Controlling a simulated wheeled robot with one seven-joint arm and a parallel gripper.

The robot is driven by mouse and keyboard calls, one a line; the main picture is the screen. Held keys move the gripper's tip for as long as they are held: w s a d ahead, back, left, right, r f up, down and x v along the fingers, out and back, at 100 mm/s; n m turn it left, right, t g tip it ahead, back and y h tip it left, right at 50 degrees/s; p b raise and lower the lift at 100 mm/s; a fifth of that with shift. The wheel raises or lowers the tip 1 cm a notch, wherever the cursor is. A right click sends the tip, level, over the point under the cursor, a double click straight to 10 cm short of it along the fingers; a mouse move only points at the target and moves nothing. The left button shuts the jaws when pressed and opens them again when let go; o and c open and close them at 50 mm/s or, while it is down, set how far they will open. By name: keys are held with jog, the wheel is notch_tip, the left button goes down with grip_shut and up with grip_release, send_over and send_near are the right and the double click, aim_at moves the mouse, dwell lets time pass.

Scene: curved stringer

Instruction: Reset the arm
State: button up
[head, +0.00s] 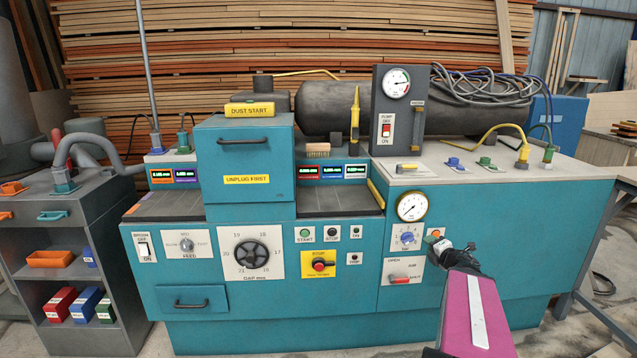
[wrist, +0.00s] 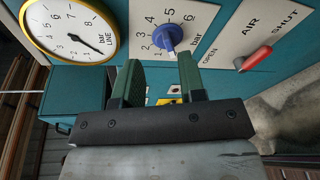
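My gripper (head: 443,246) is at the front of the teal machine (head: 340,270), by the right-hand control panel. In the wrist view my gripper (wrist: 158,68) has two green fingers spread apart, with nothing held between them. The blue pressure knob (wrist: 168,38) shows just beyond the fingertips; I cannot tell whether they touch it. In the head view the blue knob (head: 407,237) is left of my gripper. My magenta arm link reaches in from the lower right.
A pressure gauge (head: 412,207) is above the knob, and a red air lever (head: 400,280) below it. A handwheel (head: 251,255) and yellow stop switch (head: 318,264) are further left. A dark shelf cart (head: 80,255) stands at the left. Bare floor shows in front.

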jog(key=a+f+m+g+h, duration=0.7)
jog(key=f+m+h, duration=0.1)
jog(key=m, duration=1.1)
jog(key=s+a+f+m+g+y, duration=0.2)
jog(key=s+a+f+g, duration=0.1)
jog(key=a, duration=0.5)
jog(key=s+a+f+m+g+y, duration=0.2)
jog(key=s+a+g, duration=0.3)
jog(key=s+a, duration=0.3)
jog(key=shift+a+f+m+g+y, duration=0.4)
jog(key=shift+f+m, duration=0.3)
jog(key=shift+f, duration=0.15)
